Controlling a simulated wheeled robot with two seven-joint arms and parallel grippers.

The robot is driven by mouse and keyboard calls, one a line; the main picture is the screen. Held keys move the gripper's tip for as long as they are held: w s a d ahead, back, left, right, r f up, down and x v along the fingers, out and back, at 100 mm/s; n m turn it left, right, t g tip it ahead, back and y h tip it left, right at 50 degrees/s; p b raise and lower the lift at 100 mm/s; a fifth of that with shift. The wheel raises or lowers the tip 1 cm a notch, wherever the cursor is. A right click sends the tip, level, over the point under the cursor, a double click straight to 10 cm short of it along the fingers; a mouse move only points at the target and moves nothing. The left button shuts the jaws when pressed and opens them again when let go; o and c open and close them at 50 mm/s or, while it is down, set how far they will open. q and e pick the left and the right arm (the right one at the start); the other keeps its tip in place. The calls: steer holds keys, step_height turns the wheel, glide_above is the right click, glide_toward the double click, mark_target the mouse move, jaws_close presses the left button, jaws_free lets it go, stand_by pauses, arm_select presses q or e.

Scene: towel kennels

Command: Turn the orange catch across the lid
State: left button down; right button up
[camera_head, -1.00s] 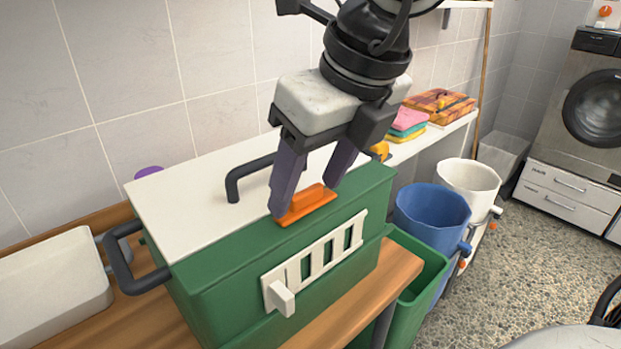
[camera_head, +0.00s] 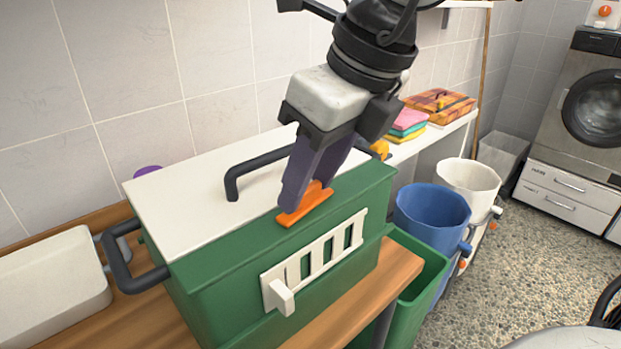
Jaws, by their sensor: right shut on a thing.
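The orange catch (camera_head: 294,215) sits on the green top strip at the front of the green box (camera_head: 225,290), beside the edge of the white lid (camera_head: 185,210). My right gripper (camera_head: 307,203) comes from above and is shut on the catch, its purple fingers hiding part of it. The catch lies slantwise, roughly along the box's front. A black handle (camera_head: 232,183) stands on the lid, just left of the fingers. My left gripper is not in view.
A white vent grille (camera_head: 291,275) with a slide knob is on the box's front. Blue (camera_head: 432,212) and white (camera_head: 468,185) buckets stand at the right. Folded cloths (camera_head: 407,123) lie behind. A white container (camera_head: 50,285) is at the left.

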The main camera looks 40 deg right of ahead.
steer(key=shift+w+n+y, duration=0.1)
steer(key=shift+n+y, duration=0.3)
steer(key=shift+n, duration=0.4)
steer(key=n, duration=0.2)
steer(key=n+y, duration=0.1)
steer(key=shift+d+r+n+g+p, duration=0.15)
steer(key=shift+n+g+p, duration=0.2)
steer(key=shift+n+g, duration=0.05)
steer(key=n+y+p, duration=0.1)
steer(key=n, duration=0.1)
steer(key=shift+w+n+g, duration=0.1)
steer(key=shift+n+g, duration=0.2)
steer(key=shift+w+d+n+g+p, duration=0.1)
steer(key=shift+n+g+p, duration=0.4)
steer(key=shift+n, duration=0.4)
steer(key=n+p, duration=0.1)
steer(key=n, duration=0.1)
steer(key=shift+n+g+y, duration=0.3)
steer(key=n+g+p, duration=0.1)
steer(key=n, duration=0.1)
steer(key=shift+w+n, duration=0.15)
steer(key=shift+n, duration=0.25)
steer(key=shift+n+g, duration=0.3)
steer(key=shift+n, duration=0.2)
steer(key=o, duration=1.1)
steer(key=shift+c, duration=0.2)
